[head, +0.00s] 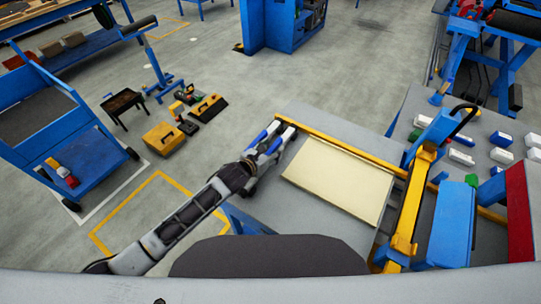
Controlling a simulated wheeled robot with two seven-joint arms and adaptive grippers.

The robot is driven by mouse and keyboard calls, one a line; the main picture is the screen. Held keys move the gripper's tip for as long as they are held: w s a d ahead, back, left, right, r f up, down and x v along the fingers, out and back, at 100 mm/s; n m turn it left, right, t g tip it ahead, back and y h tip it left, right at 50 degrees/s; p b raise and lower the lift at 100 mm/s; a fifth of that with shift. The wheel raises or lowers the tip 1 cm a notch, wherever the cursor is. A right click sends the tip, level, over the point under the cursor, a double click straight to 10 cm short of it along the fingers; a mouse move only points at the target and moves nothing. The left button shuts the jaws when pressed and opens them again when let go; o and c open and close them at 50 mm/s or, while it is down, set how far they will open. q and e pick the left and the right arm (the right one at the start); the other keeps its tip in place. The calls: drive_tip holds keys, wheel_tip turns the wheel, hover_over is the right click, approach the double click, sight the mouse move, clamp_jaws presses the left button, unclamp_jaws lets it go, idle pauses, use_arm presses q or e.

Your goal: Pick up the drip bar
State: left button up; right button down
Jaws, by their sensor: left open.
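A long yellow bar (340,144) runs along the back of the grey worktable (317,216), behind a flat cream panel (340,180). I cannot tell for certain which of these is the drip bar. My left gripper (283,129) is open at the left end of the back bar, with its blue and white fingers close to that end. Whether they touch it is unclear. My right gripper is not in view.
A blue cart (45,130) and yellow toolboxes (163,138) stand on the floor at left.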

use_arm(q)
drive_tip(key=shift+w+d+f, duration=0.1)
drive_tip(key=shift+w+d, duration=0.05)
drive_tip(key=shift+w, duration=0.05)
idle(0.4)
clamp_jaws()
